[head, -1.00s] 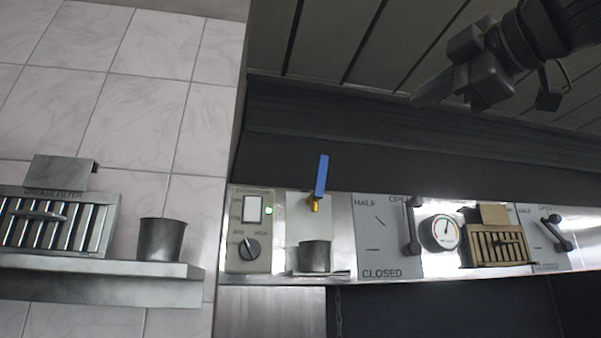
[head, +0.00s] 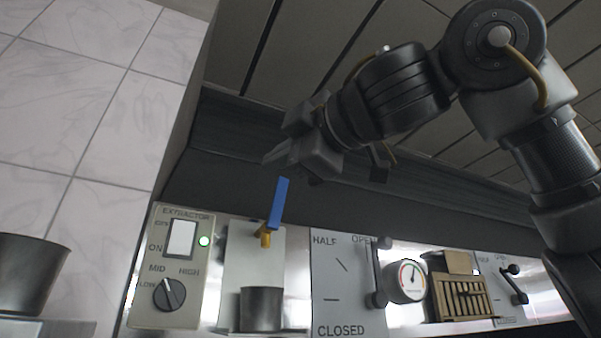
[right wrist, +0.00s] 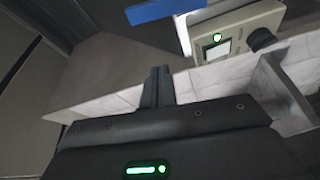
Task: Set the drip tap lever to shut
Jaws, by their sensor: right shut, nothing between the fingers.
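The drip tap has a blue lever (head: 278,203) that stands up, tilted slightly right, above a brass body (head: 265,237) on a pale plate. A dark metal cup (head: 261,309) stands below the tap. My right gripper (head: 276,158) is shut and empty, just above the lever's top end and apart from it in the head view. In the right wrist view the shut fingers (right wrist: 157,86) point toward the panel, and the blue lever (right wrist: 165,10) crosses the top edge. My left gripper is not in view.
The extractor panel (head: 148,254) with switch and knob is left of the tap. A damper plate (head: 333,290) with a lever, a pressure gauge (head: 405,281) and a slatted brass-coloured box (head: 461,298) lie to the right. Another cup (head: 25,275) stands at far left.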

